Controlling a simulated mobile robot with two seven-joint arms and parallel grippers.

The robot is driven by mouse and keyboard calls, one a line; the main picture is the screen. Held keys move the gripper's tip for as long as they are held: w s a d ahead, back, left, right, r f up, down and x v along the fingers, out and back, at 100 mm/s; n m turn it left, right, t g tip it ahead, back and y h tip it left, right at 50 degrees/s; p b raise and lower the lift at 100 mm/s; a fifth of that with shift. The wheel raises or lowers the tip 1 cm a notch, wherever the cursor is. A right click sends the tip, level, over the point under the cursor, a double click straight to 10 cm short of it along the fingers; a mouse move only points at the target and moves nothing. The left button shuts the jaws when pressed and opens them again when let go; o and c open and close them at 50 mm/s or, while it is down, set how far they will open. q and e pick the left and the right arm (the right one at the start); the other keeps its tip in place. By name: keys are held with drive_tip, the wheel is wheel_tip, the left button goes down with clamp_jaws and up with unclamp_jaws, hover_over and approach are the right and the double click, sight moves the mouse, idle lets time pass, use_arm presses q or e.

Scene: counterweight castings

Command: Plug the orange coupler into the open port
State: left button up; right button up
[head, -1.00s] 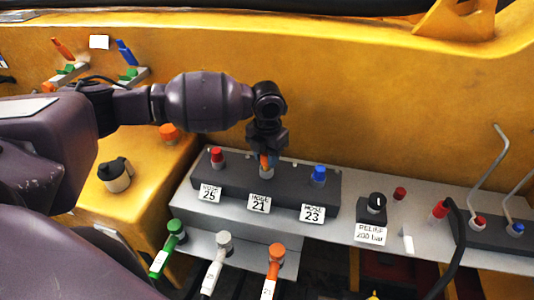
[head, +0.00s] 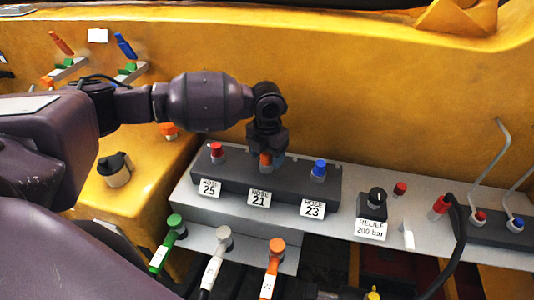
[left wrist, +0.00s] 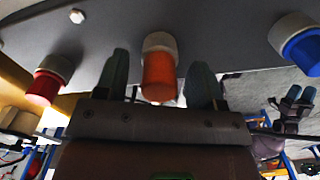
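An orange cylinder (head: 265,161) stands upright on a pale collar at the middle spot of the dark block (head: 230,178), above the label "HOSE 21". My left gripper (head: 266,157) is above it, pointing down. In the left wrist view the orange cylinder (left wrist: 159,78) is between the two fingers (left wrist: 160,85), with a gap on each side, so the gripper looks open around it. An orange coupler (head: 276,248) with a labelled hose end rests at the lower ledge. No uncovered port shows on the block. My right gripper is not in view.
A red cap (head: 216,150) and a blue cap (head: 319,168) flank the orange cylinder. Green (head: 174,224) and grey (head: 224,236) couplers sit on the lower ledge (head: 255,253). A relief knob (head: 376,198) and bent pipes stand right. A yellow wall (head: 370,100) rises behind.

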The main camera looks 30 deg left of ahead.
use_arm(q)
drive_tip(key=shift+r, duration=0.2)
wheel_tip(320, 180, up, 10)
drive_tip(key=shift+r, duration=0.25)
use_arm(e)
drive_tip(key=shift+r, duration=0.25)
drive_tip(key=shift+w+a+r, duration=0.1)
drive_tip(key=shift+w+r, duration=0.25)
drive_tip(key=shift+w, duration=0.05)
